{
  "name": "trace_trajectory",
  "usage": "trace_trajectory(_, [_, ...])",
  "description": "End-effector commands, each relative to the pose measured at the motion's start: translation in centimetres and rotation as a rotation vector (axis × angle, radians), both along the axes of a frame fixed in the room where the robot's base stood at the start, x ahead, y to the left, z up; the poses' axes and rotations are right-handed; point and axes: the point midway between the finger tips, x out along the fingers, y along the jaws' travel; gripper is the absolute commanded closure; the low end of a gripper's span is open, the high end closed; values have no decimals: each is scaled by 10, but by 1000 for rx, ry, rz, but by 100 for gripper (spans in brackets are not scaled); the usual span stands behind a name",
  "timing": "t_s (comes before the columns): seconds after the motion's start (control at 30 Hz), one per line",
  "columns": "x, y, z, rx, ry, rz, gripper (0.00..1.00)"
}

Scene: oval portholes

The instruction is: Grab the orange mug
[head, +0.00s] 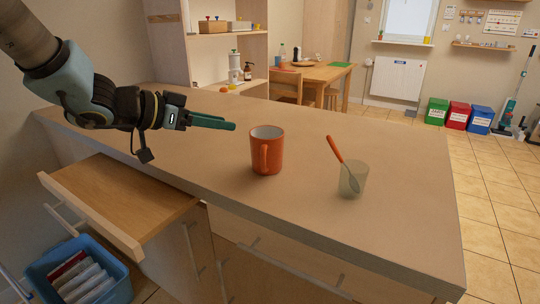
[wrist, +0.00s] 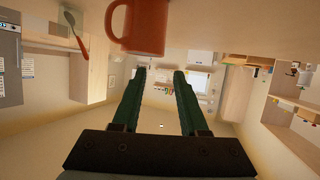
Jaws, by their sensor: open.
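The orange mug (head: 268,158) stands upright on the countertop, its handle facing the near side in the head view. In the wrist view the mug (wrist: 146,28) shows upside down at the top, cut by the frame edge, with its handle to the left. My gripper (head: 234,126) is to the left of the mug, apart from it, pointing right above the counter. In the wrist view my gripper (wrist: 160,72) shows two green fingers spread apart with nothing between them.
A clear cup (head: 352,182) holding an orange-handled utensil (head: 336,149) stands right of the mug. The wooden countertop (head: 400,160) is otherwise clear. A drawer (head: 125,200) stands open at the near left, above a blue bin (head: 112,290) on the floor.

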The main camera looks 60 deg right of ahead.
Motion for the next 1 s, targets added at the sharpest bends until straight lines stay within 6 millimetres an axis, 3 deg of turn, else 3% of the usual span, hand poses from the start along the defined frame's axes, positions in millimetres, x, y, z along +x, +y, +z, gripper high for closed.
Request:
trace_trajectory(0.13, [-8, -21, -10, 0, 1, 0, 57])
trace_trajectory(0.37, [-13, -36, -16, 1, -1, 3, 57])
trace_trajectory(0.7, [-26, -75, -31, 1, -2, 4, 57])
trace_trajectory(1.0, [-27, -79, -33, 1, -2, 7, 57])
